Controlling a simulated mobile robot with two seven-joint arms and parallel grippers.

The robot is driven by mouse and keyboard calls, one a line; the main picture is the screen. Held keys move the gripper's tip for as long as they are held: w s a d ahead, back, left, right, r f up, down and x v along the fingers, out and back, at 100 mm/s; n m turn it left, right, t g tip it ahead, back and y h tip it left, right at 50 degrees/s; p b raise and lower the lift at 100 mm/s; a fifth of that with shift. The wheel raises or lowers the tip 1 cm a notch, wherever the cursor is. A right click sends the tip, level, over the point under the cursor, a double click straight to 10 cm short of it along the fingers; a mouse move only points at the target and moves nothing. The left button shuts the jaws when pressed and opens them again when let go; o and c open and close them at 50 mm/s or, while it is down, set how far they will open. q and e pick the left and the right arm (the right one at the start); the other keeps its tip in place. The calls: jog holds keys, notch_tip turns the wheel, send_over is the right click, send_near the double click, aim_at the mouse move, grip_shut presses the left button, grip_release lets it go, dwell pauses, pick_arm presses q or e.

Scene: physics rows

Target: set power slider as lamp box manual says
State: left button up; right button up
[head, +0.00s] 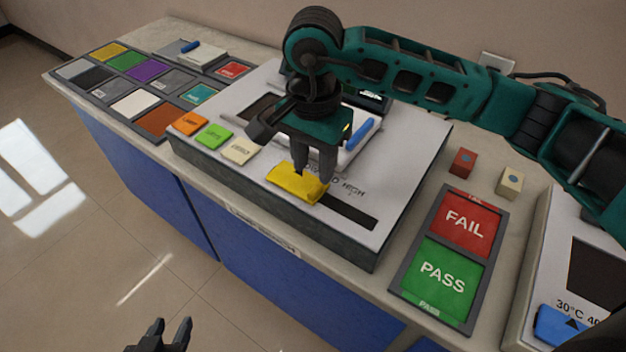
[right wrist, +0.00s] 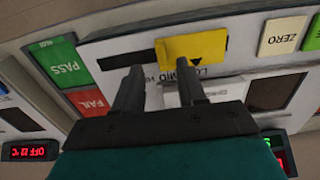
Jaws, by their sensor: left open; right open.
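The yellow power slider (head: 290,187) sits at the left end of its dark slot (head: 352,212) on the grey box's top (head: 400,150). The slot's bare part runs right from it. "HIGH" is readable at the right of the printed scale; my gripper hides part of the lettering. My right gripper (head: 313,168) is open, pointing down just behind the slider. In the right wrist view its fingers (right wrist: 158,80) reach toward the yellow slider (right wrist: 205,45); I cannot tell whether they touch. My left gripper (head: 172,335) is open and empty, low in front of the counter. No manual text is readable.
Orange, green and cream "ZERO" tiles (head: 240,151) line the box's left side. A blue bar (head: 360,133) stands behind my right gripper. FAIL and PASS pads (head: 444,265) and two small cubes (head: 462,162) are to the right. Coloured squares (head: 145,72) fill the counter's left.

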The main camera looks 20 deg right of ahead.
aim_at(313, 190)
notch_tip(313, 190, down, 6)
jog(key=shift+r, duration=0.1)
jog(key=shift+c, duration=0.3)
grip_shut()
dwell(0.5)
